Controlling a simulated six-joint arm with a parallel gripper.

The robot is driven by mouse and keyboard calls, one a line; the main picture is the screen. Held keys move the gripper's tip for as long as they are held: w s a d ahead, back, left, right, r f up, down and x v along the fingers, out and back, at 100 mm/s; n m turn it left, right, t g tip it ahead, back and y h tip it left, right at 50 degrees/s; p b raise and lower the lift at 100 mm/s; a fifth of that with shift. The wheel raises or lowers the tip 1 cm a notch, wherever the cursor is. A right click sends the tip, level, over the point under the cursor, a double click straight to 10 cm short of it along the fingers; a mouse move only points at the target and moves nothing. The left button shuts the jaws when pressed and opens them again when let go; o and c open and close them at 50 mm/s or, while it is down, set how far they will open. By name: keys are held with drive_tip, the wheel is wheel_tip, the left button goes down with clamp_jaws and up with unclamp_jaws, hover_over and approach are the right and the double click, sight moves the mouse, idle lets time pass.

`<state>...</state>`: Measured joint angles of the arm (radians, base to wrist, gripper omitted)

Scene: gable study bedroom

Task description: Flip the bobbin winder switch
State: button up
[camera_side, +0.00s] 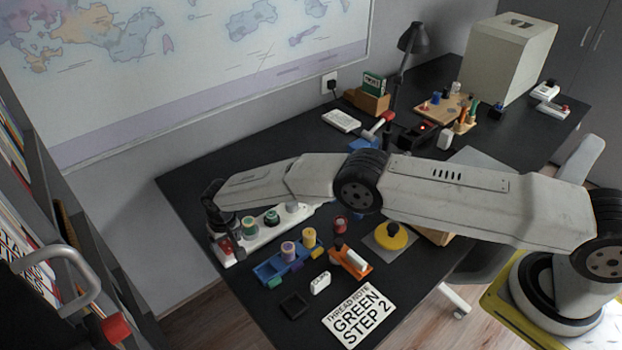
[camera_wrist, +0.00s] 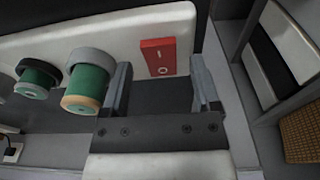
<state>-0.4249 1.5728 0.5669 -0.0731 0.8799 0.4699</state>
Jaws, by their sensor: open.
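The red rocker switch (camera_wrist: 158,57) with a white circle mark is set in the long white base (camera_wrist: 30,47) in the wrist view. The switch also shows as a small red patch (camera_side: 226,246) at the base's left end in the side view. My gripper (camera_wrist: 160,70) is open and empty, its fingers either side of the switch in the picture; I cannot tell whether they touch it. In the side view my gripper (camera_side: 222,228) is over the left end of the base.
A blue tray (camera_side: 268,271) with purple and yellow spools is close in front of the base. A card (camera_side: 358,315) reading "GREEN STEP 2" lies at the front. A yellow round object (camera_side: 391,236) sits under my arm. A shelf (camera_wrist: 295,65) is at the right of the wrist view.

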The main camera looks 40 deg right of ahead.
sight(233, 247)
drive_tip(key=shift+s+r, duration=0.15)
drive_tip(key=shift+r, duration=1.15)
drive_tip(key=shift+s+r, duration=0.2)
drive_tip(key=shift+r, duration=1.05)
drive_tip(key=shift+s+r, duration=0.15)
drive_tip(key=shift+r, duration=1.15)
drive_tip(key=s+d+r, duration=0.5)
drive_tip(key=d+r, duration=0.1)
drive_tip(key=d, duration=0.2)
drive_tip(key=s+d+r, duration=0.4)
drive_tip(key=d+r, duration=0.3)
drive_tip(key=d, duration=0.1)
drive_tip(key=s+d+r, duration=0.1)
drive_tip(key=s+d, duration=0.2)
drive_tip(key=s, duration=0.4)
drive_tip(key=s+d+r, duration=0.1)
drive_tip(key=s+d, duration=0.2)
drive_tip(key=s, duration=0.4)
drive_tip(key=s+d+r+t, duration=0.1)
drive_tip(key=s+d, duration=0.2)
drive_tip(key=s, duration=0.4)
drive_tip(key=shift+d, duration=0.3)
